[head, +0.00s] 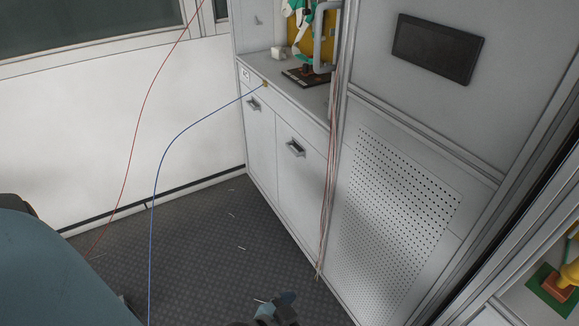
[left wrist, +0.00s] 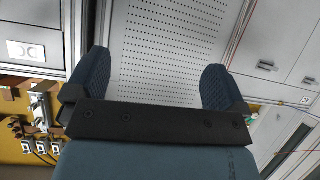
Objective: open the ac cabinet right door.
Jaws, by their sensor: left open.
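A low white cabinet (head: 262,165) stands under a counter, with two doors side by side. The right door (head: 298,195) looks shut and carries a grey handle (head: 296,148). The left door (head: 259,140) also looks shut, with its own handle (head: 254,103). In the left wrist view, white doors with handles (left wrist: 266,66) show at the right edge, tilted. My left gripper (left wrist: 157,70) is open and empty, its blue fingers facing a perforated panel, off to one side of the doors. A small blue gripper part shows at the bottom of the head view. My right gripper is not clearly seen.
The perforated panel (head: 400,205) adjoins the right door. Thin red cables (head: 329,190) hang down between them. A blue wire (head: 162,165) and a red wire (head: 139,115) cross the space at left. The dark floor (head: 200,250) before the doors is mostly clear.

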